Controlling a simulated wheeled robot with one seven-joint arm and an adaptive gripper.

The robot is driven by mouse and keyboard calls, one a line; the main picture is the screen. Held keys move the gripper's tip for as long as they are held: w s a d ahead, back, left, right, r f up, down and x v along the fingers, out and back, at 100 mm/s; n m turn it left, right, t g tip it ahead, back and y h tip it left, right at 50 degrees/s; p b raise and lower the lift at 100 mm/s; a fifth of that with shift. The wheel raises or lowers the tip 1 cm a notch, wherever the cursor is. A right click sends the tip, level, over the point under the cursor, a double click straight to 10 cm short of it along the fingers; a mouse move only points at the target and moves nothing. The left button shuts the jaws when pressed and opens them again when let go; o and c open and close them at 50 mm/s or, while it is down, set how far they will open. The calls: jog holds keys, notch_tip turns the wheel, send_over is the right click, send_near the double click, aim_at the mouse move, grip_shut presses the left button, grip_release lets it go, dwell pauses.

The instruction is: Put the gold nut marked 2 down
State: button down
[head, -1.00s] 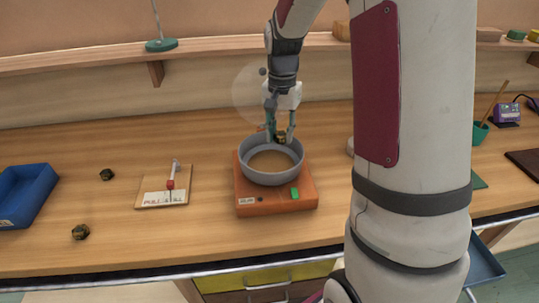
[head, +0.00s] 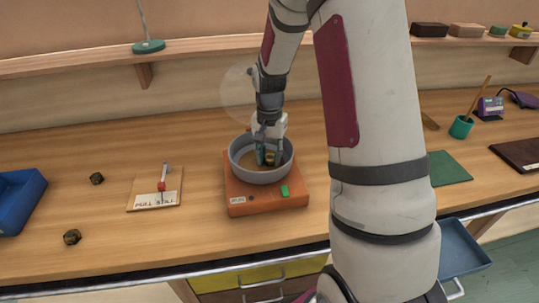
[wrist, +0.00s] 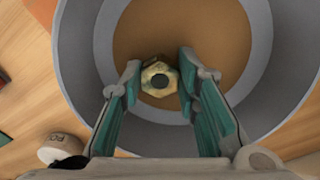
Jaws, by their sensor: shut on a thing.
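My gripper (head: 269,160) points down inside a round grey bowl-like ring (head: 262,178) that sits on an orange base (head: 250,205) with a green button. In the wrist view my gripper (wrist: 160,76) is shut on a gold hexagonal nut (wrist: 147,83), held between its teal-padded fingertips. The brown floor of the ring shows below the nut; I cannot tell whether the nut touches it. The grey wall (wrist: 268,75) surrounds the fingers without visible contact. No number is readable on the nut. Two more dark gold nuts (head: 97,178) (head: 72,237) lie on the table at left.
A small board with a red-knobbed lever (head: 155,200) lies left of the base. A blue tray (head: 20,200) is at far left. A green mat (head: 448,168) and a teal pot (head: 461,127) are right of my arm. Bare table lies between board and base.

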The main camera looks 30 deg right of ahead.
aim_at(270, 158)
jog(key=shift+f, duration=0.2)
jog(key=c, duration=1.2)
grip_release()
jog(key=shift+r, duration=0.1)
notch_tip(270, 158, up, 12)
jog(key=s+a+r+n+t, duration=0.2)
jog(key=s+a+r+n, duration=0.3)
jog(key=s+a+r, duration=0.4)
jog(key=shift+s+a+r+n+t, duration=0.45)
jog(key=shift+s+a+n, duration=0.45)
jog(key=shift+s, duration=1.3)
jog(key=shift+s+a+r+n+t, duration=0.45)
jog(key=shift+s+a+n, duration=0.45)
jog(key=shift+s, duration=1.35)
jog(key=shift+s+a+r+n+t, duration=0.3)
jog(key=shift+s+a+n+t, duration=0.45)
jog(key=shift+s, duration=1.45)
jog(key=shift+n, duration=0.25)
